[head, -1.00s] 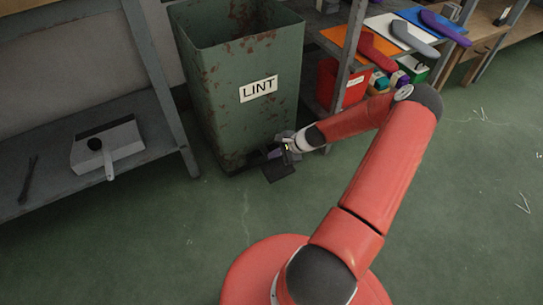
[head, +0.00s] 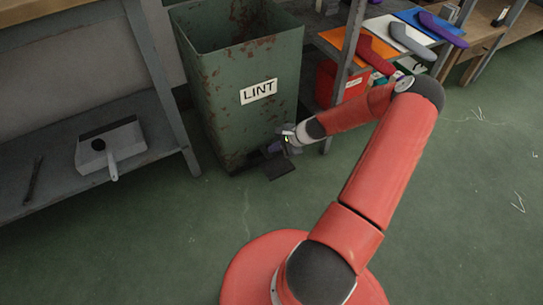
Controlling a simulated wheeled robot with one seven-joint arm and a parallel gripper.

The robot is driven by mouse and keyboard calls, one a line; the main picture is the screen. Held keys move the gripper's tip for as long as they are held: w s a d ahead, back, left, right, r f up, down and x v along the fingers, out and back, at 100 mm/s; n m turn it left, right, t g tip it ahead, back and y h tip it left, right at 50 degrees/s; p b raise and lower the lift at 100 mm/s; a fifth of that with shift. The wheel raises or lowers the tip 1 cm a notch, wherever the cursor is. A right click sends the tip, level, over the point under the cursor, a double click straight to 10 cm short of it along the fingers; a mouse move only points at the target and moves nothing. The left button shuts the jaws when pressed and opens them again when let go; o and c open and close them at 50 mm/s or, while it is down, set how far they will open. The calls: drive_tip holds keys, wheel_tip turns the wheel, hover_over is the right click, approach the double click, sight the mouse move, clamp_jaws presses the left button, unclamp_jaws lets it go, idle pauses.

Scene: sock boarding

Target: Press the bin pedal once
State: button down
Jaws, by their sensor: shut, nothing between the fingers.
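The bin (head: 238,100) is a tall, rusty green box labelled LINT, standing at the upper middle of the head view with its top open. A dark pedal (head: 281,169) sticks out low at the front of its base, on the right. My gripper (head: 277,147) is shut and empty, just above the pedal and close to the bin's front wall. Its fingertips are small and dark here, and I cannot tell whether they touch the pedal. My red arm reaches to it from the right.
A grey shelf (head: 60,177) on the left holds a dustpan-like tray with a brush (head: 111,160). On the right, a rack holds coloured boards with sock shapes (head: 412,40) above a red bin (head: 338,84). The green floor (head: 180,245) in front is clear.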

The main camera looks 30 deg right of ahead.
wheel_tip(320, 180, up, 3)
drive_tip(key=shift+w+r+p, duration=0.1)
drive_tip(key=shift+r+p, duration=0.05)
drive_tip(key=shift+p, duration=0.75)
drive_tip(key=s+a+r+n+g+h+p, duration=0.1)
drive_tip(key=s+a+r+n+h, duration=0.2)
drive_tip(key=r, duration=0.6)
drive_tip(key=s+a+r+n+g+p, duration=0.1)
drive_tip(key=s+a+r+n, duration=0.3)
drive_tip(key=r, duration=0.6)
drive_tip(key=s+a+r+n+g+h+p, duration=0.1)
drive_tip(key=s+a+r+n+h, duration=0.1)
drive_tip(key=a+r+n, duration=0.5)
drive_tip(key=s+a+r+n+t, duration=0.1)
drive_tip(key=s+r+n, duration=0.1)
drive_tip(key=s+r, duration=0.6)
drive_tip(key=s+a+r+n+t+h+p, duration=0.1)
drive_tip(key=s+r+n, duration=0.1)
drive_tip(key=s+r, duration=0.6)
drive_tip(key=shift+s+a+r+n+t+p, duration=0.15)
drive_tip(key=shift+s+a+n+t+p, duration=0.15)
drive_tip(key=shift+s+t, duration=0.15)
